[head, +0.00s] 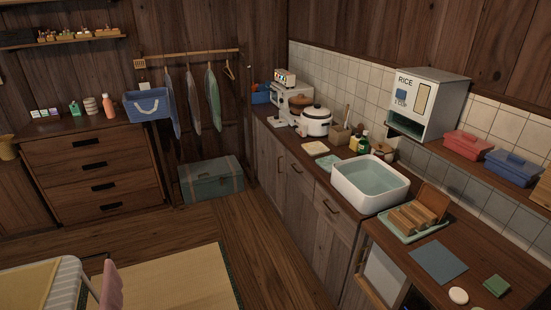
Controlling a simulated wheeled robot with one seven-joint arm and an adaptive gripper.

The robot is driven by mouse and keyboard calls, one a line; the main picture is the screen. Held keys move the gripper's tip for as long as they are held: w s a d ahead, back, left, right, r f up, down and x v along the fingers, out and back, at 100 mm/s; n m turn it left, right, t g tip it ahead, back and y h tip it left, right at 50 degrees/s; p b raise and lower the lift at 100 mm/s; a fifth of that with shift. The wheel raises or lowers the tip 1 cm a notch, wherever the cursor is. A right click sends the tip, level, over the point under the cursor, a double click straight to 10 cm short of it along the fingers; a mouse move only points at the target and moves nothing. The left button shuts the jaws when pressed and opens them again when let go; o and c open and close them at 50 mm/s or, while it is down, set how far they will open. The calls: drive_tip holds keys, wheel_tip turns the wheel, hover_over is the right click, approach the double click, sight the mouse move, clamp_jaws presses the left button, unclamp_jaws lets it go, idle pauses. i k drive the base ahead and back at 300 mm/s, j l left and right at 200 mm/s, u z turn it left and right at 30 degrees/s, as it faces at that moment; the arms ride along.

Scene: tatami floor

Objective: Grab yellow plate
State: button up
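I cannot make out a clear yellow plate. A small round cream disc (458,295) lies on the near right counter. My gripper is not in the head view.
A white basin (371,187) of water is set in the counter (270,128). Wooden blocks stand on a pale green tray (398,231). A rice dispenser (428,104) hangs above. A drawer chest (95,167) stands at left. The wooden floor (255,235) before the cabinets is clear.

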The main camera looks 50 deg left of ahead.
sight(315, 148)
drive_tip(key=u, duration=1.55)
